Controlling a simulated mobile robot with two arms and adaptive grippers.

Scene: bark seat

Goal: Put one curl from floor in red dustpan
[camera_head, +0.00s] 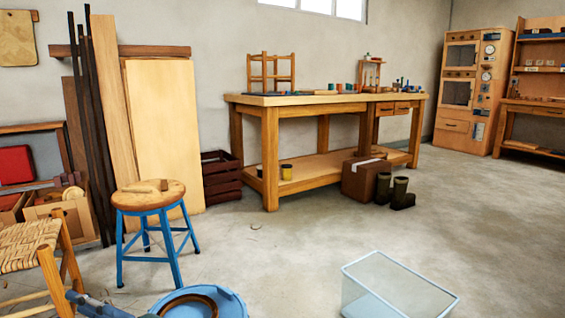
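A small thin curved scrap (256,226) lies on the concrete floor, right of the blue stool; it may be a curl, but it is too small to be sure. I see no clear red dustpan. A red flat-faced object (15,165) stands at the left among wooden boxes, and I cannot tell what it is. Neither of my grippers shows clearly. A blue-grey jointed piece (92,304) at the bottom left edge is cut off, and I cannot tell what it is.
A blue stool (149,194) and a woven seat (28,243) stand at left. A blue basin (232,304) holding a brown ring and a clear bin (398,285) are in front. A workbench (271,115), box (364,179) and boots (401,193) stand behind.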

